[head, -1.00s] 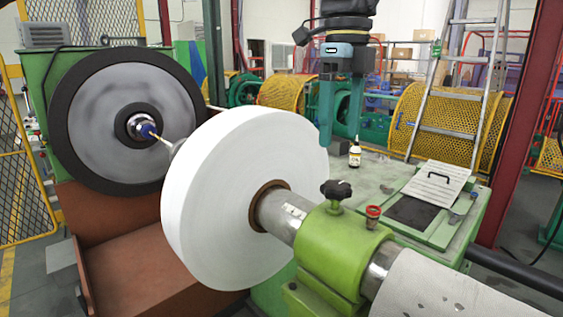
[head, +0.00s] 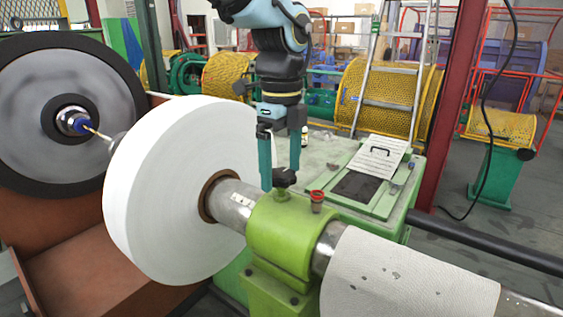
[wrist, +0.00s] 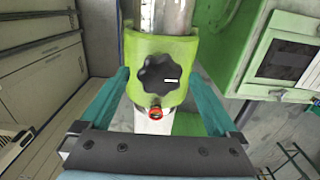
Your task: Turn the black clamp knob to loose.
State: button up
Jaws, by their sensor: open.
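The black clamp knob (head: 284,178) stands on top of the green clamp block (head: 265,236), which encloses the steel shaft. In the wrist view the lobed knob (wrist: 164,76) lies between the fingers, with a small white mark on its right side. My gripper (head: 280,188) points down at the knob with its teal fingers open, one to each side. In the wrist view my gripper (wrist: 163,80) shows clear gaps between both fingers and the knob; I see no contact. In the head view the fingers partly overlap the knob.
A red cap (head: 317,198) sits on the block close to the knob, also seen in the wrist view (wrist: 155,112). A large white roll (head: 160,190) is on the shaft at left. A green cabinet (head: 400,200) with a sheet of paper (head: 378,156) stands behind.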

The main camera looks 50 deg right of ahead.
jog(key=shift+c, duration=0.4)
jog(key=c, duration=1.3)
